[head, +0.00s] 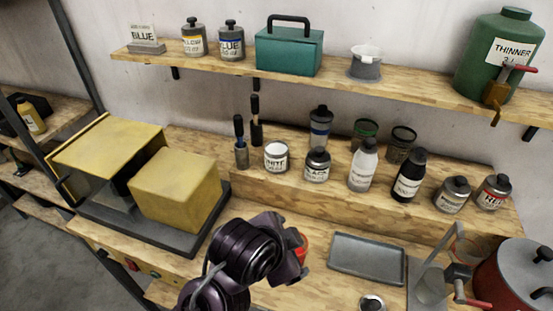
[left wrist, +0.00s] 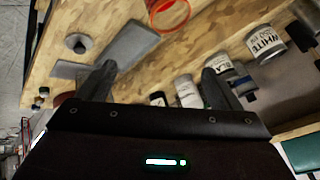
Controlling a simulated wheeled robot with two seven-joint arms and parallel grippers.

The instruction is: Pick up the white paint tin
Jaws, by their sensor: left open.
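The white paint tin (head: 276,156) is a small can labelled WHITE, upright on the raised wooden step at the back of the bench. It also shows at the upper right of the left wrist view (left wrist: 266,45). My left gripper (left wrist: 158,88) is open, with its two dark fingers apart and nothing between them. In the head view my left arm's dark wrist is in front of and below the tin, clear of it; the fingers are mostly hidden there. My right gripper is not in view.
A black paint tin (head: 317,164) stands just right of the white one, with brushes in a holder (head: 242,155) to its left. Several bottles line the step. A yellow box (head: 175,188) is at left, a grey tray (head: 367,258) at right. An orange-rimmed container (left wrist: 168,14) is near my gripper.

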